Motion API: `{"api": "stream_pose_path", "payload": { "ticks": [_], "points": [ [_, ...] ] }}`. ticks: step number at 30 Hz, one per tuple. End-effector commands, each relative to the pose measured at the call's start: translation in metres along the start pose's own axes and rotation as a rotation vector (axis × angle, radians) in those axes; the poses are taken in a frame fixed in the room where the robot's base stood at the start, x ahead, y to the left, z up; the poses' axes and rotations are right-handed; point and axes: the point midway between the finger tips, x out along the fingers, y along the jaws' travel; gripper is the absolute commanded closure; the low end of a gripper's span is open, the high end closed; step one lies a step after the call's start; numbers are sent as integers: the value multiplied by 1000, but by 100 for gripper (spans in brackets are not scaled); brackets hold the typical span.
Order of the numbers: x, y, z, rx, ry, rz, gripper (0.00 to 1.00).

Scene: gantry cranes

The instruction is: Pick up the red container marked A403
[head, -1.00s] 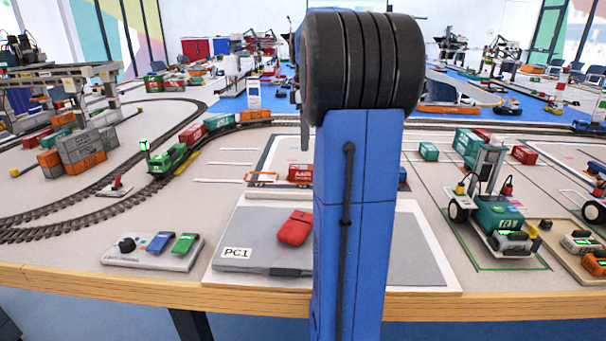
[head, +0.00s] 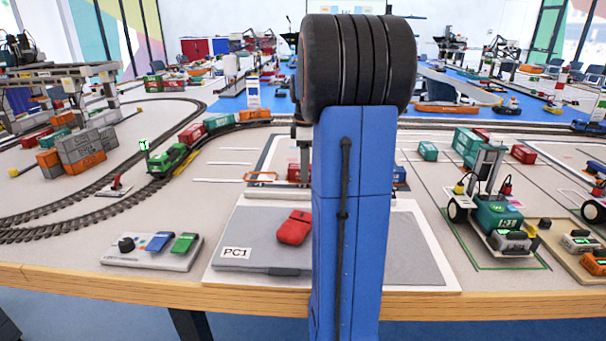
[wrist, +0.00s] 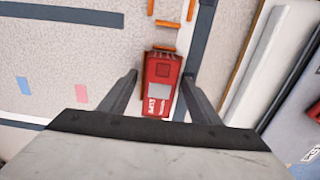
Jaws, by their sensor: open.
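The red container marked A403 (wrist: 161,82) lies between the two fingers of my gripper (wrist: 160,74) in the wrist view. Its lettering appears upside down there. A dark finger stands on each side of it, with a narrow gap showing at the left. My gripper is open and not closed on it. In the head view, the red container (head: 293,173) is partly hidden by my arm, and my gripper (head: 303,160) reaches down over it from above.
A wheeled crane model (head: 497,215) stands to the right.

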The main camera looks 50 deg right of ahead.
Motion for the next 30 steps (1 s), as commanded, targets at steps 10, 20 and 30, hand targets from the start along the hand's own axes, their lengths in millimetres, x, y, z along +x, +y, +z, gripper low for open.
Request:
{"api": "stream_pose_path", "payload": {
  "ticks": [10,20,30],
  "points": [
    [1,0,0,0,0,0,72],
    [0,0,0,0,0,0,90],
    [-42,1,0,0,0,3,90]
  ]
}}
